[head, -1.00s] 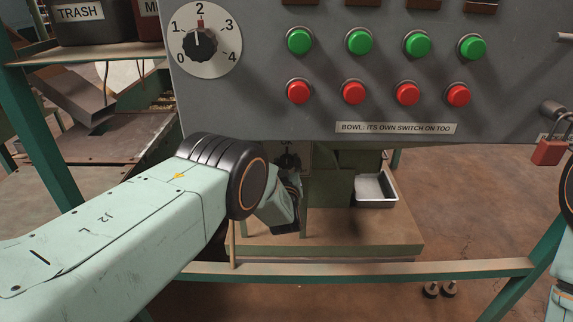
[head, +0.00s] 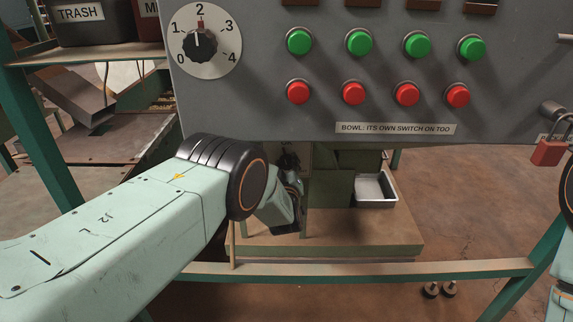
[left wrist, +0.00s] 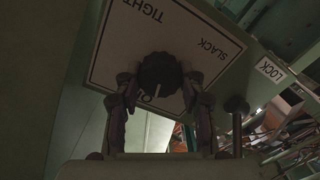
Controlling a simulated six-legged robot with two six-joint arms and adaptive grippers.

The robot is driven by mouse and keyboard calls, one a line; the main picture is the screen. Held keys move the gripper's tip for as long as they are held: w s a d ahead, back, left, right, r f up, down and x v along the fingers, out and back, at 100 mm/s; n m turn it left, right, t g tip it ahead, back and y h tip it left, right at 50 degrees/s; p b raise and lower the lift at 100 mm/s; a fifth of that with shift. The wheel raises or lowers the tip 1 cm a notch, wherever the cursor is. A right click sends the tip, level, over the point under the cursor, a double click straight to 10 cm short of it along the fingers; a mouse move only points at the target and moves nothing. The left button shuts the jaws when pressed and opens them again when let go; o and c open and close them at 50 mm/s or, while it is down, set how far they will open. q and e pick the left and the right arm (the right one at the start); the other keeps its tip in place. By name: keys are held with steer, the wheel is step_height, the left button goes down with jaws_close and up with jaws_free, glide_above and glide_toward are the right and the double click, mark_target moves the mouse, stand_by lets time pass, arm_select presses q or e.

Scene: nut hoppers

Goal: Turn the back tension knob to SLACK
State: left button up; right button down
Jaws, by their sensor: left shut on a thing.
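The back tension knob (left wrist: 158,72) is dark and round, on a pale plate (left wrist: 110,62) marked TIGHT and SLACK, with a third label mostly hidden. The lettering looks tilted in the left wrist view. My left gripper (left wrist: 160,92) has one finger on each side of the knob and is shut on it. A short pale mark shows at the knob's lower right, to the right of the part-hidden label and below SLACK; its exact setting is hard to read. In the head view, the left gripper (head: 289,165) is small and dark below the panel. My right gripper is not in view.
A grey panel (head: 300,122) with a 0–4 dial (head: 204,40) and green and red buttons hangs above my left wrist. A LOCK label (left wrist: 270,69) and a small dark post (left wrist: 236,104) are right of the knob. A metal tray (head: 375,190) stands behind.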

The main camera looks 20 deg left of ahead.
arm_select(q)
steer(key=n, duration=0.5)
steer(key=shift+n, duration=0.3)
steer(key=n, duration=0.5)
steer(key=shift+a+f+n+p, duration=0.1)
steer(key=shift+n+p, duration=0.2)
steer(key=shift+p, duration=0.05)
steer(key=n, duration=0.5)
steer(key=shift+n+p, duration=0.4)
steer(key=shift+n, duration=1.9)
steer(key=o, duration=1.2)
